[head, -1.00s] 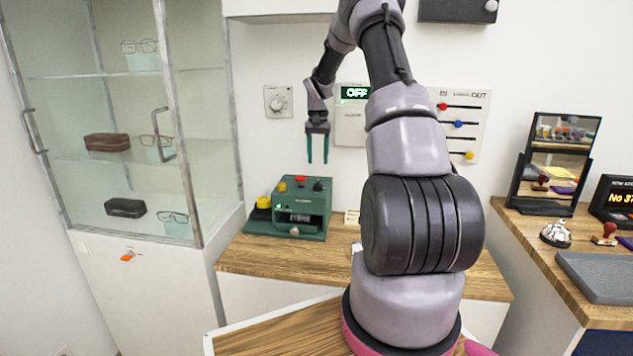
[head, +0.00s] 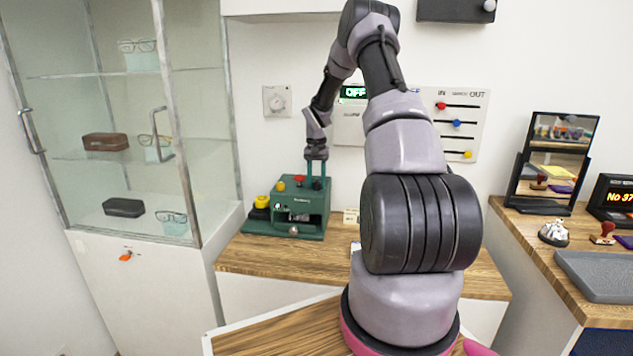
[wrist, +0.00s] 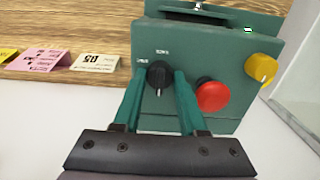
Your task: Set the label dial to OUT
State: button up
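A green machine (head: 300,208) stands on the wooden counter; it also shows in the wrist view (wrist: 215,60). On its top are a black dial (wrist: 158,74), a red button (wrist: 212,95) and a yellow knob (wrist: 261,68). Small white lettering lies beside the dial, too small to read surely. A pale mark shows on the dial's near side. My gripper (wrist: 160,78) points down at the machine, its green fingers apart on either side of the black dial. Whether they touch it I cannot tell. In the head view my gripper (head: 317,168) is over the machine's right side.
A wall dial (head: 276,101), a green OFF display (head: 354,92) and a slider panel marked IN and OUT (head: 461,125) are on the wall behind. A glass cabinet (head: 120,110) stands left. Cards (wrist: 95,63) lie beside the machine. My arm hides part of the counter.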

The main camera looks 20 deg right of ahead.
grip_shut()
jog(key=shift+m, duration=0.3)
jog(key=m, duration=0.5)
jog(key=shift+r, duration=0.1)
jog(key=m, duration=0.6)
jog(key=shift+m, duration=0.4)
jog(key=o, duration=0.6)
grip_release()
